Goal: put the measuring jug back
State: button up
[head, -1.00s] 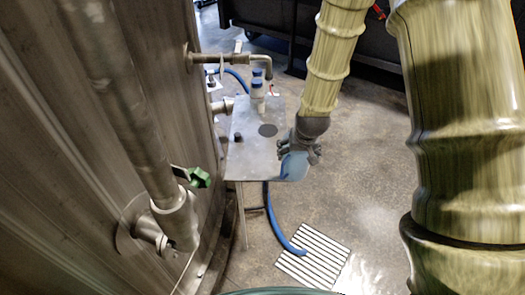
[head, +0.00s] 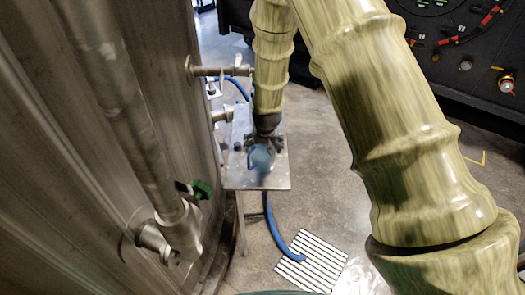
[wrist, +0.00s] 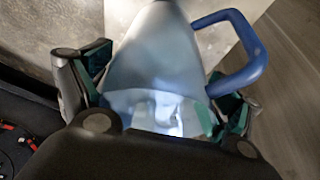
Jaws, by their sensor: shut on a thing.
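The measuring jug (head: 262,158) is a translucent blue vessel. My gripper (head: 264,146) is shut on it over the small metal table (head: 270,184) beside the tank. In the wrist view the jug (wrist: 158,55) lies between the two fingers (wrist: 160,98), with its blue handle (wrist: 262,62) to the right. I cannot tell whether its base touches the table top. The dark round spot on the table is hidden behind my arm and gripper.
The large tank wall (head: 60,190) rises on the left, with a pipe and green-handled valve (head: 202,189). A horizontal pipe (head: 220,71) runs just behind the table. A blue hose (head: 274,228) goes down to a floor grate (head: 312,262). A small dark knob (head: 238,146) is left of the jug.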

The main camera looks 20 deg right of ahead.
jog(key=shift+w+a+f+p, duration=0.15)
jog(key=shift+f+p, duration=0.25)
jog(key=shift+f, duration=0.45)
jog(key=shift+w+d+f+p, duration=0.1)
jog(key=shift+f+p, duration=0.25)
jog(key=shift+f, duration=0.5)
jog(key=shift+f, duration=0.15)
jog(key=o, duration=1.3)
jog(key=b+v, duration=0.3)
jog(key=v, duration=0.9)
jog(key=s+d+f+g, duration=0.1)
jog(key=s+f, duration=0.9)
jog(key=f, duration=0.3)
jog(key=s+f+n+g, duration=0.1)
jog(key=s+f, duration=0.4)
jog(key=s, duration=0.6)
jog(key=s+f+n+g, duration=0.1)
jog(key=s+f, duration=0.4)
jog(key=s, duration=0.6)
jog(key=s+f+g, duration=0.1)
jog(key=s+f, duration=0.4)
jog(key=s, duration=0.6)
jog(key=shift+n+y, duration=0.4)
